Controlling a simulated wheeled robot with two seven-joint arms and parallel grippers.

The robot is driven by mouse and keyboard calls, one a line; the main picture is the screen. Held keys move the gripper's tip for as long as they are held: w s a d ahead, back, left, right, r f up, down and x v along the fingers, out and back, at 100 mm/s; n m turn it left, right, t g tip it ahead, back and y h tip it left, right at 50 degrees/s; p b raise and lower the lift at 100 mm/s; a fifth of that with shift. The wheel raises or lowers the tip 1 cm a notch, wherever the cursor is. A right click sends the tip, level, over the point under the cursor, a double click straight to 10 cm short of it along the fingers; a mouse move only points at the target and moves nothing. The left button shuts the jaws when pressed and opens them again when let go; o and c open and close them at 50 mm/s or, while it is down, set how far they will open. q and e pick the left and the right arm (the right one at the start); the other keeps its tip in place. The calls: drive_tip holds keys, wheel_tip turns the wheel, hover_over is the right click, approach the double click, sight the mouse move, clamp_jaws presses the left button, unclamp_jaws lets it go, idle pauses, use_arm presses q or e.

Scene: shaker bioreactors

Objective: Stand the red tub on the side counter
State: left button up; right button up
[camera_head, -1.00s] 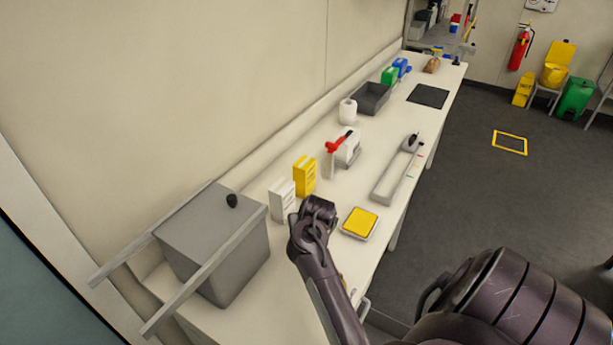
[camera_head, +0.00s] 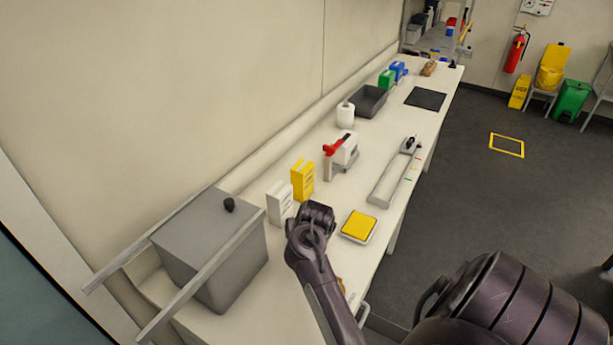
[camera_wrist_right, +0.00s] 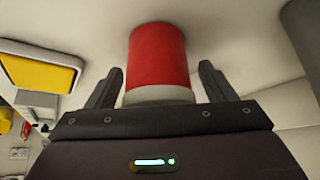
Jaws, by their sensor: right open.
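The red tub (camera_wrist_right: 158,60) shows in the right wrist view, with a pale band at its end nearest the gripper. My right gripper (camera_wrist_right: 161,72) is open, with one finger on each side of the tub and a visible gap to each. The tub's far end meets the pale surface behind it. In the head view my right wrist (camera_head: 314,222) is over the side counter (camera_head: 345,195), and the tub and fingertips are hidden there. My left gripper is not in view.
Near my right wrist stand a white box (camera_head: 280,202), a yellow box (camera_head: 302,180) and a yellow-topped tray (camera_head: 359,225). A large grey box (camera_head: 212,250) with rails is at the near end. A dispenser with a red lever (camera_head: 341,155) stands farther back.

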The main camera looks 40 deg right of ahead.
drive_tip(key=p+v, duration=0.4)
drive_tip(key=v, duration=0.8)
drive_tip(key=shift+f, duration=0.1)
